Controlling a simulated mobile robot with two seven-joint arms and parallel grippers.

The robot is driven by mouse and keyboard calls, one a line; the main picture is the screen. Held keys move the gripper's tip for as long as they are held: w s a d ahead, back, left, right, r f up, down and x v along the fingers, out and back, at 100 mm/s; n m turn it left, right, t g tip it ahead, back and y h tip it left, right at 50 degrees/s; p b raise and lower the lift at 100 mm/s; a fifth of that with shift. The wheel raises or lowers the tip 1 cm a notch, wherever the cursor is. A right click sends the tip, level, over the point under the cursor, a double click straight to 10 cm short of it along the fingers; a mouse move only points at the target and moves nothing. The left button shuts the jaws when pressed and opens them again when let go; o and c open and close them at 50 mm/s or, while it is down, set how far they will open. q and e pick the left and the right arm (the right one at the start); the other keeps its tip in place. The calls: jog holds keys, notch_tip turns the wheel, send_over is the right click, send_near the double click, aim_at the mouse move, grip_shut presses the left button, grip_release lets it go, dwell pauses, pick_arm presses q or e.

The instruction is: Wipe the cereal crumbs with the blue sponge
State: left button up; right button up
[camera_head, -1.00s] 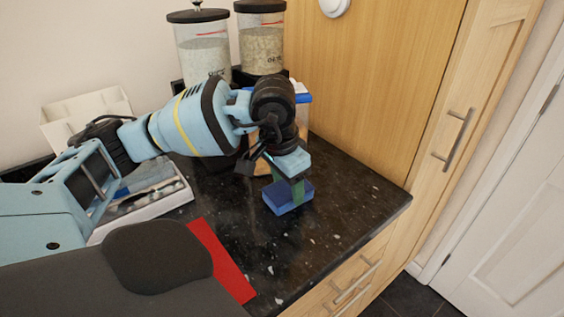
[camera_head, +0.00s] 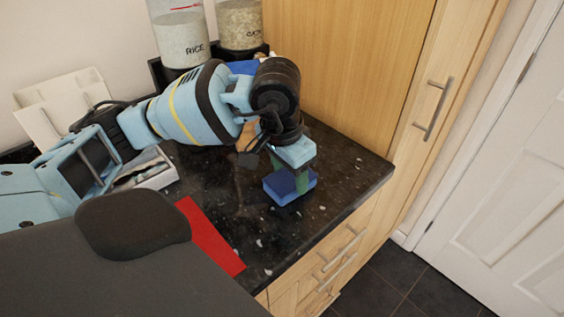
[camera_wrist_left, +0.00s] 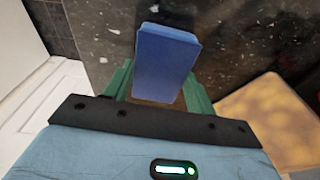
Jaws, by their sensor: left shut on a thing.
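The blue sponge (camera_head: 283,187) is near the front edge of the dark granite counter (camera_head: 340,160). My left gripper (camera_head: 303,177), with green fingers, is shut on it from above. The sponge seems to be on or just over the counter; I cannot tell if it touches. In the left wrist view the sponge (camera_wrist_left: 165,65) sits between the green fingers (camera_wrist_left: 158,88). Pale crumb-like specks (camera_head: 261,242) lie on the counter near the front edge, and smaller ones show around the sponge. Some may be granite flecks. My right gripper is not in view.
A red flat piece (camera_head: 210,238) lies at the front left. A grey tray (camera_head: 150,172) is behind it. Cereal dispensers (camera_head: 184,40) stand at the back. A tall wooden cupboard (camera_head: 350,60) bounds the back right. Drawers (camera_head: 335,265) are below the counter edge.

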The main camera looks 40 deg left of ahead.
pick_arm(q)
jog(key=shift+d, duration=0.35)
jog(key=shift+s+d+f, duration=0.1)
jog(key=shift+s+d, duration=0.1)
jog(key=shift+d, duration=0.8)
jog(key=shift+s+d, duration=0.15)
jog(key=shift+d, duration=0.8)
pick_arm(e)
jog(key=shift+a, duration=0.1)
pick_arm(q)
jog(key=shift+r+p, duration=0.85)
jog(key=shift+r, duration=1.3)
jog(key=shift+r+p, duration=0.35)
jog(key=shift+r, duration=0.55)
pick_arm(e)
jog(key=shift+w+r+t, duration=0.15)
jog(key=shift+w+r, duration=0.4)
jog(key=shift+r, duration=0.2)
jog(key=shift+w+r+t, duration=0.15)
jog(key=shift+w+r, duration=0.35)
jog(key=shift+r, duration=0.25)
